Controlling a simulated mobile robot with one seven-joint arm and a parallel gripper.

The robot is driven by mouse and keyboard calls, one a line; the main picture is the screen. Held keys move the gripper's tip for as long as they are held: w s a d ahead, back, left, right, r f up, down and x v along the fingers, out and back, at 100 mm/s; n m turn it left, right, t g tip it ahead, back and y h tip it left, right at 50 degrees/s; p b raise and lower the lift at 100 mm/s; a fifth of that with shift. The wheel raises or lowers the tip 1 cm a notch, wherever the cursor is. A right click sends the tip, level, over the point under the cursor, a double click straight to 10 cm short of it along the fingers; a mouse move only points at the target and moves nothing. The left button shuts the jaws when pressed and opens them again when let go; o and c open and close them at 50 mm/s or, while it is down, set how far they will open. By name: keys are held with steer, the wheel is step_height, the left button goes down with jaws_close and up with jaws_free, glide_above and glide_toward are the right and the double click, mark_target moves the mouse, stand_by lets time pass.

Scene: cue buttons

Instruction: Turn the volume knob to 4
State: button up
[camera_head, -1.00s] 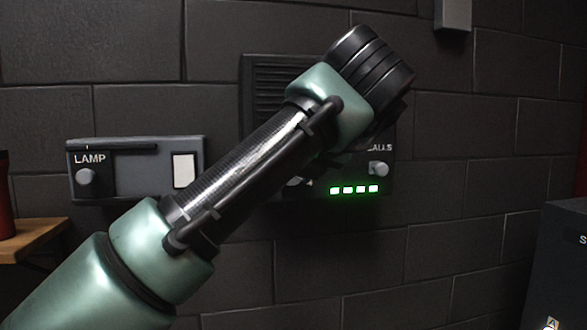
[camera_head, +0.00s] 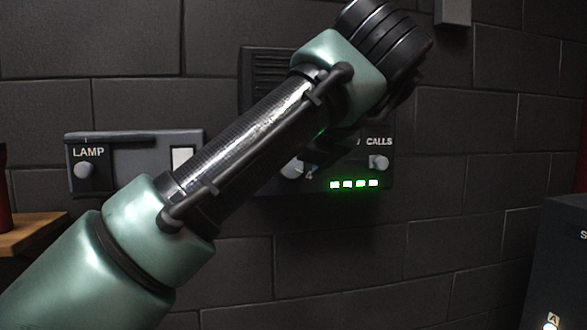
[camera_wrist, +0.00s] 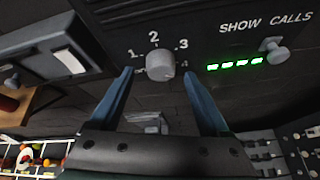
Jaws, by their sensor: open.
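The volume knob (camera_wrist: 160,66) is a round grey knob on a dark wall panel, with numbers 1, 2, 3 and a partly lit 4 around it. A pale mark on it seems to face the lower right, toward the 4. My gripper (camera_wrist: 158,72) is open in the wrist view. Its two blue fingertips lie on either side of the knob, with visible gaps; I cannot tell their depth to it. In the head view the knob (camera_head: 292,168) shows beside my forearm, and my gripper is mostly hidden behind my arm.
A LAMP panel (camera_head: 137,140) with a knob and white switch is at left. A wooden shelf (camera_head: 30,232) and a dark box (camera_head: 560,265) flank the wall.

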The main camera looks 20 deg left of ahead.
steer(key=b+v, duration=0.4)
steer(key=v, duration=0.7)
